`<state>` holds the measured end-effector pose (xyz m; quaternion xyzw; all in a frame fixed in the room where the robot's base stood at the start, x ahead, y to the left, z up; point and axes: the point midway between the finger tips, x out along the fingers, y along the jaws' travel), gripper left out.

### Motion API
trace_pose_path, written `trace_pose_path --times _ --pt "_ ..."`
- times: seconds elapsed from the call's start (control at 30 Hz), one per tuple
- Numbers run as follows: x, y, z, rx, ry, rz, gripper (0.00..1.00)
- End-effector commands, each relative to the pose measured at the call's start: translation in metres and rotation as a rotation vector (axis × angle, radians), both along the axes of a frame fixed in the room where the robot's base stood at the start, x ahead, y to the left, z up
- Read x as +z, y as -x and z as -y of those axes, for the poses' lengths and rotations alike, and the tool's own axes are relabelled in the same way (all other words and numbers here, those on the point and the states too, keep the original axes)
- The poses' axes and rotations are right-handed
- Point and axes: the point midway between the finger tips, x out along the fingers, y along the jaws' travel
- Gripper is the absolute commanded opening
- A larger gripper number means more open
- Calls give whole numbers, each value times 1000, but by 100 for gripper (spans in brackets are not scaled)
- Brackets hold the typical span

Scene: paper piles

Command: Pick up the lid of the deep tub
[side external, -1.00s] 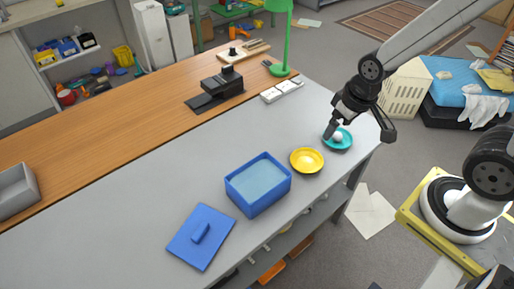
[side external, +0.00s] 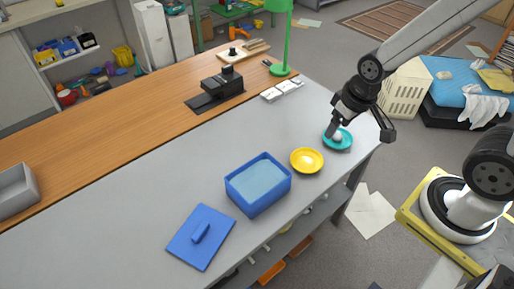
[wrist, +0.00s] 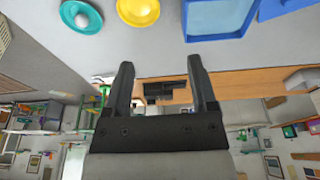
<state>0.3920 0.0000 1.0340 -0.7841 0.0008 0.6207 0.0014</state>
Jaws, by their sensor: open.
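The deep tub (side external: 258,203) is a blue open box on the grey table; it also shows at the top of the wrist view (wrist: 239,30). Its lid (side external: 188,245) is a flat blue plate with a raised bar handle (side external: 201,232), lying on the table left of and nearer than the tub, apart from it. My gripper (side external: 358,132) is open and empty, raised over the table's right end near the teal dish, far from the lid. In the wrist view its two fingers (wrist: 160,80) are spread with nothing between them.
A yellow dish (side external: 307,167) stands right of the tub. A teal dish (side external: 346,144) with a white ball (side external: 337,136) sits near the right edge. A green lamp (side external: 284,66), a black device (side external: 222,83) and white blocks (side external: 282,91) are at the back. The table's left part is clear.

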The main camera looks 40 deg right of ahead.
Motion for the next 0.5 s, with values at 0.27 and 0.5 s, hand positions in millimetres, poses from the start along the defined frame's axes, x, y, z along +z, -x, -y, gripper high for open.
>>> trace_pose_path --times 0.27,0.5 --pt "-4 -23 -17 -79 -36 -18 74" --pt "-17 -67 -58 -259 -104 -64 74"
